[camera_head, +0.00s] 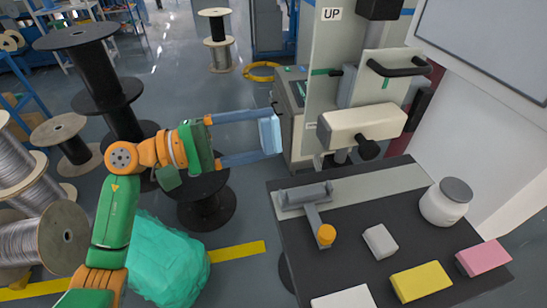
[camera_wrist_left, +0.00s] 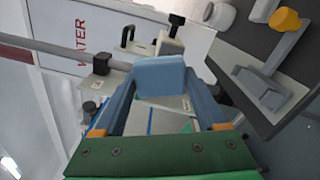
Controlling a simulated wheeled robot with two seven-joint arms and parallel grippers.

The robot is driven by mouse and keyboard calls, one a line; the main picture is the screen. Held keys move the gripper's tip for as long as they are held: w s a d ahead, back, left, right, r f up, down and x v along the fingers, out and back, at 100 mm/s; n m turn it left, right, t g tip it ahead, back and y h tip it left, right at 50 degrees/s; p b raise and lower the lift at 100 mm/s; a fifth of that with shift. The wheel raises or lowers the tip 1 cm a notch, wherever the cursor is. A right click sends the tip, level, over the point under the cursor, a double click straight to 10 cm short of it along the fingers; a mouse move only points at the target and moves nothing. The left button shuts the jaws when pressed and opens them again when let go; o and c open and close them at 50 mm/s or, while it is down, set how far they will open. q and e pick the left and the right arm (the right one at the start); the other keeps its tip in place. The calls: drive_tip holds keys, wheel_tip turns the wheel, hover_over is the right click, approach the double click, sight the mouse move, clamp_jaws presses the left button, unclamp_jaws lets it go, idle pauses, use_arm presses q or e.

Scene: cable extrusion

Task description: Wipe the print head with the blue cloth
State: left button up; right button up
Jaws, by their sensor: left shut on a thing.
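My left gripper (camera_head: 270,135) is shut on the blue cloth (camera_head: 269,134), a pale blue block-like piece between its two long blue fingers. The cloth also shows in the left wrist view (camera_wrist_left: 160,77), held at the fingertips. The cream-coloured horizontal unit on the machine (camera_head: 362,126), which looks like the print head, is to the right of the cloth in the head view. A clear gap separates them in that view. My right gripper is in neither view.
The dark table (camera_head: 350,262) holds a grey tool with an orange end (camera_head: 318,210), a grey block (camera_head: 380,241), a yellow block (camera_head: 421,281), a pink block (camera_head: 483,257) and a white jar (camera_head: 447,203). Black spools (camera_head: 88,75) stand at left. A green-wrapped bundle (camera_head: 165,262) sits below my arm.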

sight(322, 124)
use_arm(q)
drive_tip(key=shift+w+d+r+p, duration=0.15)
drive_tip(key=shift+d+p, duration=0.05)
drive_tip(key=shift+p, duration=0.1)
drive_tip(key=p+x, duration=0.2)
drive_tip(key=x, duration=0.3)
drive_tip(key=shift+w+d+p, duration=0.1)
drive_tip(key=shift+d+p, duration=0.15)
drive_tip(key=shift+p, duration=0.15)
drive_tip(key=shift+b+x, duration=0.4)
drive_tip(key=shift+x, duration=0.55)
drive_tip(key=shift+f, duration=0.25)
